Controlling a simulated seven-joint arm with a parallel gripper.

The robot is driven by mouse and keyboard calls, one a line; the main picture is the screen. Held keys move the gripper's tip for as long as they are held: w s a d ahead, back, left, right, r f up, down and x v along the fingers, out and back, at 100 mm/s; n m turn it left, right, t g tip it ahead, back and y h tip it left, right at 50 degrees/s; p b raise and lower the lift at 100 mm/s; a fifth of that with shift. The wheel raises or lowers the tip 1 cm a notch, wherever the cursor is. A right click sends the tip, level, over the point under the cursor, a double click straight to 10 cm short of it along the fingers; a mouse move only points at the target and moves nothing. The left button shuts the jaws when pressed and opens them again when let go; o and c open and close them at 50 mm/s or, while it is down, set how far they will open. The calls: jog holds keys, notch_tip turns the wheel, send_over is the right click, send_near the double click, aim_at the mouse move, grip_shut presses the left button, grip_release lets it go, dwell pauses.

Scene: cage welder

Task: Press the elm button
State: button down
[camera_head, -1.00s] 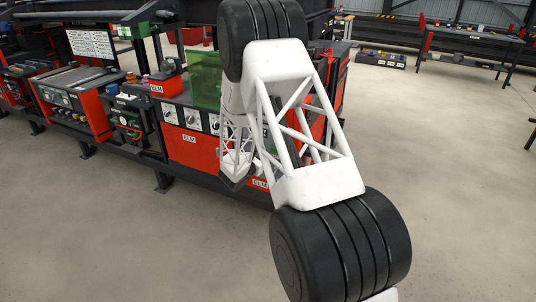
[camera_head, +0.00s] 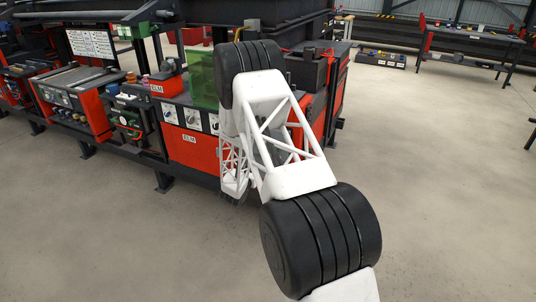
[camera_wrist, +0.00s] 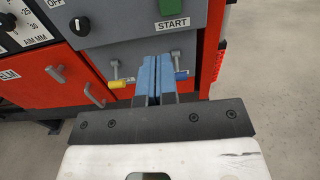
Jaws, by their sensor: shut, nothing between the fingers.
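A red box with an ELM label (camera_head: 157,88) sits on the bench in the head view, with a small reddish knob (camera_head: 145,79) near it. I cannot tell whether that knob is the elm button. A second ELM label (camera_head: 189,138) is on the red cabinet front. In the wrist view, a green button (camera_wrist: 172,7) above a START label is cut off by the top edge. My gripper (camera_wrist: 157,62) has blue fingers, shut and empty, in front of the grey panel below START. In the head view my arm hides the fingers.
The red and black bench (camera_head: 192,152) has dials and a green translucent box (camera_head: 203,78). In the wrist view, a yellow-tipped lever (camera_wrist: 118,82) and a blue-tipped lever (camera_wrist: 180,74) flank the fingers. A black knob (camera_wrist: 80,26) is upper left. Open floor lies right.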

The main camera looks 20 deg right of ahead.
jog(key=x, duration=1.4)
dwell(0.5)
